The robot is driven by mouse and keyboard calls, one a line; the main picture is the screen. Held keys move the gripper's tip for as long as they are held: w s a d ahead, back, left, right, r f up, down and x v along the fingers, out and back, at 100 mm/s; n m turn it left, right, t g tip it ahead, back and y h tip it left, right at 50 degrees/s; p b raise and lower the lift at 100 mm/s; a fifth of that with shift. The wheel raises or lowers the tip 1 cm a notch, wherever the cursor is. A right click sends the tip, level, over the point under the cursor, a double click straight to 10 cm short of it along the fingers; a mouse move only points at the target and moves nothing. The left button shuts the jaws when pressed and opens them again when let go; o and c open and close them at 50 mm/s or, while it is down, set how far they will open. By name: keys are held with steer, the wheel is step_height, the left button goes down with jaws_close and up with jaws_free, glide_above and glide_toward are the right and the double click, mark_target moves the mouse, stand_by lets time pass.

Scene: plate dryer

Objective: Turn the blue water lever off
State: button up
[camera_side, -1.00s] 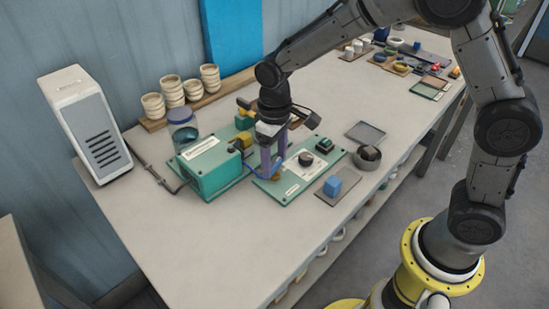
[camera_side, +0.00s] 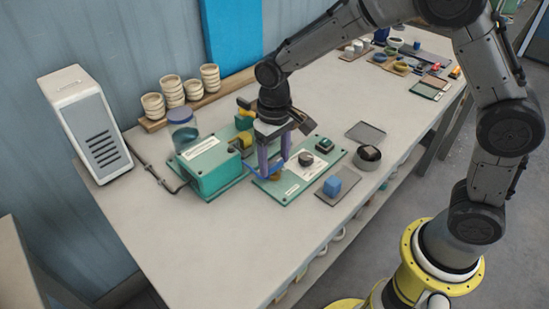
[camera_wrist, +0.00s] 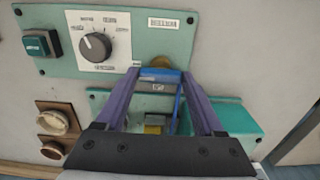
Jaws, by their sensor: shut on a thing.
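The blue water lever (camera_side: 259,167) is on the green panel (camera_side: 292,187) beside the teal box. My gripper (camera_side: 275,172) points down over the panel's left part, with its purple fingers around the lever. In the wrist view, my gripper (camera_wrist: 160,76) is shut on the blue lever (camera_wrist: 165,88), which shows as a blue band between the fingers. A brass-coloured fitting (camera_wrist: 160,62) shows just past the fingertips. The fingers hide part of the lever, so its exact angle is hard to tell.
A black dial (camera_wrist: 96,46) and a green button (camera_wrist: 42,43) sit on the same panel. The teal box (camera_side: 214,168) stands close on the left. A blue cube on a tray (camera_side: 322,197) and a round bowl (camera_side: 367,164) lie to the right. The table front is clear.

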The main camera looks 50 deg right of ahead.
mark_target(275, 162)
steer(key=o, duration=1.4)
step_height(275, 162, up, 14)
steer(key=s+d+r+m+t, duration=0.1)
steer(key=s+d+r+t, duration=0.2)
steer(key=s+d+r, duration=0.6)
steer(key=s+f+t, duration=0.1)
steer(key=s+f, duration=0.2)
steer(key=s, duration=0.1)
steer(key=s+f, duration=0.3)
steer(key=s, duration=0.2)
steer(key=s+d+f+n+t, duration=0.1)
steer(key=s+f, duration=0.2)
steer(key=s, duration=0.1)
steer(key=shift+s+t, duration=0.3)
steer(key=shift+s, duration=0.05)
